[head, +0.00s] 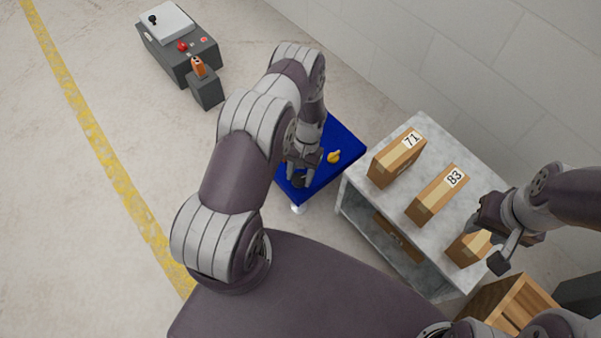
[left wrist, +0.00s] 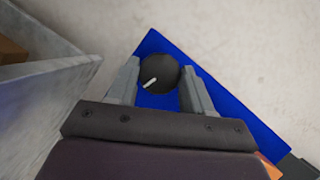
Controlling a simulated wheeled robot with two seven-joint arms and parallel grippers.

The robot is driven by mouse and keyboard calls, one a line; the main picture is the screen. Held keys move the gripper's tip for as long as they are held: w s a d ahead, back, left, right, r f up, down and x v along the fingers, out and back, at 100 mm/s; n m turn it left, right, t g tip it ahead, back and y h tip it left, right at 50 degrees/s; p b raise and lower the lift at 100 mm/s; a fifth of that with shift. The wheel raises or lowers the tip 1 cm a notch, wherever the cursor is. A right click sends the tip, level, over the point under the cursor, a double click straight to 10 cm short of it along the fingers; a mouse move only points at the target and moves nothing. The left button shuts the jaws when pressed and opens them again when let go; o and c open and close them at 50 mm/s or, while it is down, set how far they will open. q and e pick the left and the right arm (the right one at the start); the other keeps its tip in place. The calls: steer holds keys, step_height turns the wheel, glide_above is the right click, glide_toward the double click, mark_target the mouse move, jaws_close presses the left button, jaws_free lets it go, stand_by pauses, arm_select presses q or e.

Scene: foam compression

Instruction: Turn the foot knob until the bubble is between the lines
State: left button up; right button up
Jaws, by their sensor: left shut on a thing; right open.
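The foot knob is a round black knob with a white mark, between my left fingers in the left wrist view (left wrist: 162,70). Its white mark points toward the lower left. It sits at a blue stand (head: 345,142), whose blue surface also shows in the left wrist view (left wrist: 235,122). My left gripper (head: 301,172) is shut on the knob, one finger on each side. A small yellow thing (head: 333,157) lies on the blue top; no bubble or lines can be made out. My right gripper (head: 498,238) is open and empty over the grey table's right side.
A grey table (head: 408,225) with numbered cardboard boxes (head: 437,195) stands just right of the blue stand. A wooden crate (head: 512,303) is at lower right. A dark machine (head: 180,45) stands at upper left. The floor left of the stand is clear, with a yellow line (head: 95,130).

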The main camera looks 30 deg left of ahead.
arm_select(q)
steer(key=n+h, duration=0.1)
steer(key=n, duration=0.3)
steer(key=shift+a+n+t+h+p, duration=0.1)
steer(key=shift+n+t+h+p, duration=0.3)
stand_by(0.4)
steer(key=o, duration=1)
steer(key=p+v, duration=0.5)
steer(key=v, duration=0.7)
steer(key=shift+w+a+r, duration=0.15)
steer(key=shift+r, duration=0.15)
